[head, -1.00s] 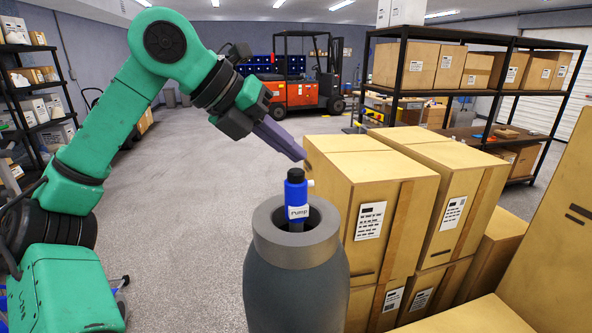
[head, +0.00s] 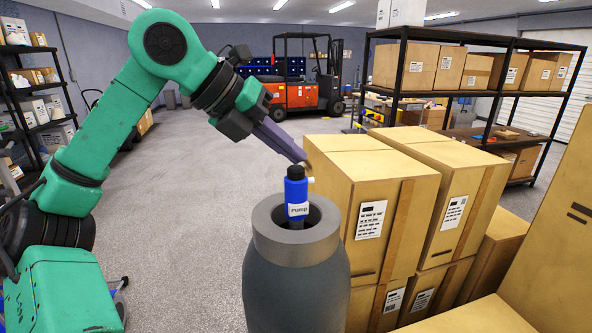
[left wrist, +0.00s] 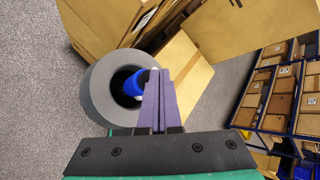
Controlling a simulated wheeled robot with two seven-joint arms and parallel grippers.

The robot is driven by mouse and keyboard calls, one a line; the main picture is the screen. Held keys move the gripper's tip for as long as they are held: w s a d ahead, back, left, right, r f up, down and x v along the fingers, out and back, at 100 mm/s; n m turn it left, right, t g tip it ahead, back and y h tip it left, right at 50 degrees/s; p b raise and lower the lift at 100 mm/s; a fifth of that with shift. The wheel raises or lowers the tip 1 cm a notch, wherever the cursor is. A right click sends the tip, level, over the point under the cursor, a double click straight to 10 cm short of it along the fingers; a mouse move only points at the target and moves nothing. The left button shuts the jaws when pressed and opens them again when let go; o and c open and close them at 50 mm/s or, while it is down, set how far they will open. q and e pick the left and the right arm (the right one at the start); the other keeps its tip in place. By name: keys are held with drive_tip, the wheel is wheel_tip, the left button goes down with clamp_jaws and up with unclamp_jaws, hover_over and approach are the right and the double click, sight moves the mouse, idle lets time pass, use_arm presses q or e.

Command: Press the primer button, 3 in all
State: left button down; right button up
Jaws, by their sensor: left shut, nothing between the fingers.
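The blue pump (head: 297,196) has a black top, which appears to be the primer button (head: 295,173), a white label and a small pale spout on its right. It stands upright in the opening of a dark grey rounded vessel (head: 297,290) with a lighter grey rim. My left gripper (head: 304,160) is shut and empty, its purple fingers slanting down with the tips just above the black top. A small gap seems to show between them. In the left wrist view the shut fingers (left wrist: 162,80) partly cover the blue pump (left wrist: 135,84). My right gripper is not in view.
Stacked cardboard boxes (head: 372,200) stand close to the right of the vessel, and a large carton (head: 560,230) fills the right edge. Shelving (head: 455,95) and an orange forklift (head: 300,88) stand behind. The floor on the left is open.

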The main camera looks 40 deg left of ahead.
sight(290, 170)
use_arm(q)
drive_tip(key=shift+f+b, duration=0.55)
idle(0.5)
drive_tip(key=shift+r, duration=0.1)
drive_tip(key=shift+r+p, duration=0.85)
drive_tip(key=shift+r, duration=0.1)
wheel_tip(290, 170, up, 5)
drive_tip(key=p, duration=0.4)
drive_tip(key=shift+p, duration=0.4)
idle(1.9)
